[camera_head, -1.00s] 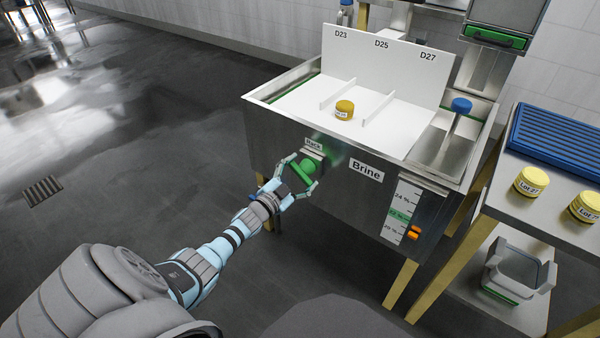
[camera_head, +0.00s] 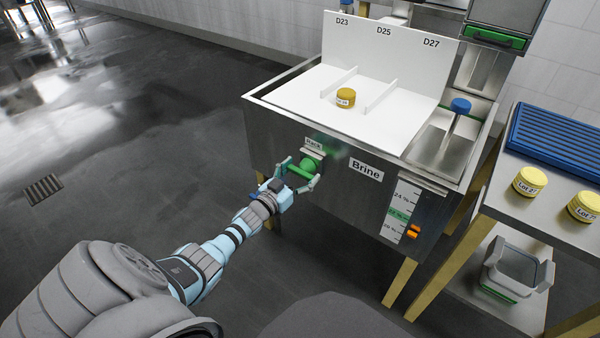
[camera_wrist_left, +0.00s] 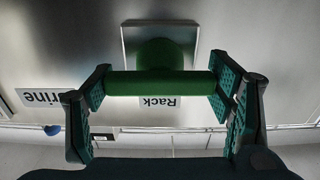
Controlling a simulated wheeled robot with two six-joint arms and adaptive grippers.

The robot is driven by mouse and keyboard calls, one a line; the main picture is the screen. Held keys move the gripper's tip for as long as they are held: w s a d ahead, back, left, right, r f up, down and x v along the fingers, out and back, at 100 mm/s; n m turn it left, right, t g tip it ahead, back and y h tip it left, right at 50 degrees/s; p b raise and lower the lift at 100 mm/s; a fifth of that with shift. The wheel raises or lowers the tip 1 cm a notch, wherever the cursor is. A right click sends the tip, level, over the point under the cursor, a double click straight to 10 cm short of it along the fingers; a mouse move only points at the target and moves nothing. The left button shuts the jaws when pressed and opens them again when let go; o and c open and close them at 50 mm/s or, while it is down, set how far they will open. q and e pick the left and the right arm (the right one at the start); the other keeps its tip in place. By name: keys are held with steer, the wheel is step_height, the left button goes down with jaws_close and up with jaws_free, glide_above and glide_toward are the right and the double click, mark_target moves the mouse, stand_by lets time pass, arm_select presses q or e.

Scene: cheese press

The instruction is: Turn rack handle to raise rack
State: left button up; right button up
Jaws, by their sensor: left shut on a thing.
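The green rack handle (camera_head: 311,164) sits under the Rack label on the front of the steel brine tank (camera_head: 300,140). My left gripper (camera_head: 298,176) is shut on it. In the left wrist view the green handle (camera_wrist_left: 160,84) lies crosswise between the two finger pads of the gripper (camera_wrist_left: 160,90), one pad at each end. The white rack (camera_head: 390,60), marked D23, D25 and D27, stands above the tank rim. My right gripper is not in view.
A blue-topped post (camera_head: 461,106) stands at the tank's right. A level scale (camera_head: 400,212) is on the tank front. The right-hand table holds two yellow lots (camera_head: 530,181) and a blue ribbed tray (camera_head: 560,130). The floor at left is open.

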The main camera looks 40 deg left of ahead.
arm_select(q)
steer(key=shift+f, duration=0.1)
steer(key=o, duration=1.2)
steer(key=shift+c, duration=0.2)
steer(key=s, duration=1.2)
steer(key=shift+d, duration=0.1)
